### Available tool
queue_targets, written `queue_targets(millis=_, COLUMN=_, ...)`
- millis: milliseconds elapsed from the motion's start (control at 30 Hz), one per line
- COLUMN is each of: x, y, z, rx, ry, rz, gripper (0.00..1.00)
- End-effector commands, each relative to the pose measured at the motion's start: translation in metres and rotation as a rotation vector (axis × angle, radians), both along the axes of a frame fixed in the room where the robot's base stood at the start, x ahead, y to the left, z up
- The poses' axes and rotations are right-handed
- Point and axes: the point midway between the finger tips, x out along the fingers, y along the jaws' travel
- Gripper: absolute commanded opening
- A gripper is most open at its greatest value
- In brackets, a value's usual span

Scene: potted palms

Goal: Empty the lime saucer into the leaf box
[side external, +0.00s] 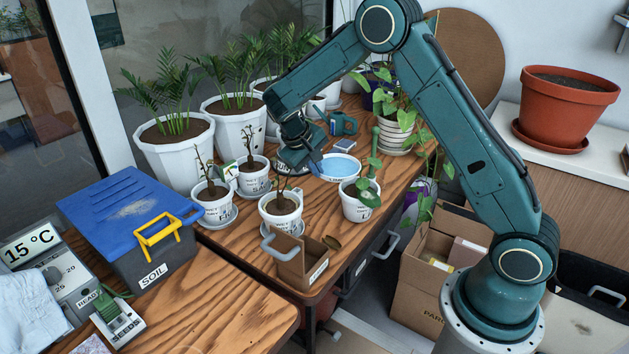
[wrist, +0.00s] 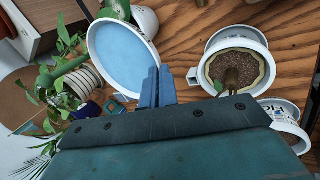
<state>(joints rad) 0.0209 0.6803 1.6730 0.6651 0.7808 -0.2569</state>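My gripper (side external: 312,163) is low over the table among the pots, beside the round white dish of blue water (side external: 340,168). A small open brown box (side external: 300,262) with a grey handle and an unreadable label, likely the leaf box, sits at the table's front edge.
Several white pots (side external: 282,215) with twiggy plants stand close around the gripper. A pot with a leafy plant (side external: 359,205) is right of them. A blue-lidded soil bin (side external: 130,228) is at the left. Large palm pots (side external: 178,155) line the back.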

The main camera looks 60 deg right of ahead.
Motion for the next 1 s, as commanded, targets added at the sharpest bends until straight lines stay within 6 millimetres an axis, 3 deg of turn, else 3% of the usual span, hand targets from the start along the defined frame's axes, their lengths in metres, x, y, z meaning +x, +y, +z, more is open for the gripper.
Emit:
queue_targets(millis=200, x=-0.022, y=0.03, z=-0.026, rx=0.0, ry=0.003, rz=0.089, gripper=0.0)
queue_targets(millis=600, x=-0.049, y=0.059, z=-0.05, rx=-0.001, ry=0.003, rz=0.176, gripper=0.0)
queue_targets(millis=1000, x=-0.049, y=0.076, z=-0.063, rx=-0.002, ry=-0.001, rz=-0.012, gripper=0.0)
